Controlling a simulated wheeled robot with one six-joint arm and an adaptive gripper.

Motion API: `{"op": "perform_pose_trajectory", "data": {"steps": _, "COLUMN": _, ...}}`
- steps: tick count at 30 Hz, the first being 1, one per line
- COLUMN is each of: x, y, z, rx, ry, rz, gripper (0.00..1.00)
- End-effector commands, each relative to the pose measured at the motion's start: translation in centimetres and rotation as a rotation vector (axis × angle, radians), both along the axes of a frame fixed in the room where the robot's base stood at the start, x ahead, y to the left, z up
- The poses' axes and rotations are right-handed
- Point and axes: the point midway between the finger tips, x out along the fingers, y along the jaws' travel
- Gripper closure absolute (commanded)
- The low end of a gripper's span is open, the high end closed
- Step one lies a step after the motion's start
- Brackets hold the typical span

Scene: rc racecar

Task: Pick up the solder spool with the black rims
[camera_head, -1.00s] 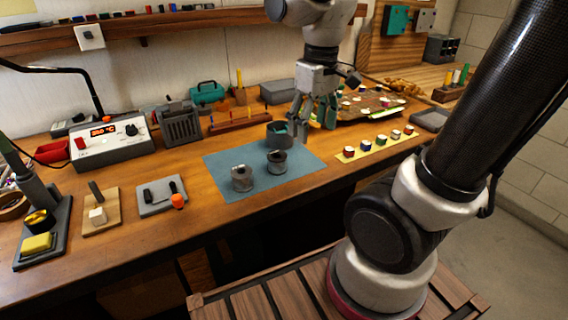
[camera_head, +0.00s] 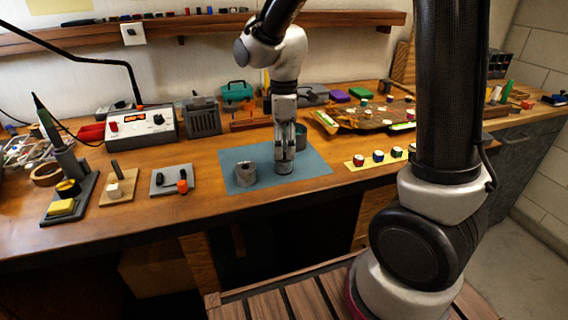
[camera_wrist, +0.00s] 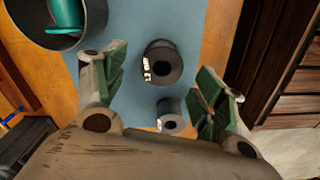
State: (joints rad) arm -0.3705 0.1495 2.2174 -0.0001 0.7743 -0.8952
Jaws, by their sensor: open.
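Two solder spools stand on the blue mat. The darker, black-rimmed spool (camera_wrist: 162,62) stands upright between and below my fingertips in the wrist view. In the head view it is mostly hidden behind my gripper (camera_head: 285,165). My gripper points down over it, with its green-padded fingers spread on either side in the wrist view; whether they touch it I cannot tell. The other, greyer spool (camera_head: 246,174) stands to the left in the head view; it also shows smaller, lower down in the wrist view (camera_wrist: 170,118).
The blue mat (camera_head: 307,180) lies near the bench's front edge. A dark round container (camera_wrist: 40,42) with a teal thing inside stands behind and right of the spools. A grey tray (camera_head: 160,187) lies left.

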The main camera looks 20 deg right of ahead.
Motion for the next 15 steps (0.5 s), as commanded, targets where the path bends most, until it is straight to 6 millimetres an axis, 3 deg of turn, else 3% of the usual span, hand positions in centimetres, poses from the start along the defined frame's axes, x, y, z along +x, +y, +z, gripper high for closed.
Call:
{"op": "perform_pose_trajectory", "data": {"steps": 9, "x": -0.2, "y": 0.2, "z": -4.7, "rx": -0.001, "ry": 0.003, "rz": -0.002, "gripper": 0.30}}
{"op": "perform_pose_trajectory", "data": {"steps": 15, "x": -0.2, "y": 0.2, "z": -5.3, "rx": 0.000, "ry": 0.000, "rz": -0.002, "gripper": 0.30}}
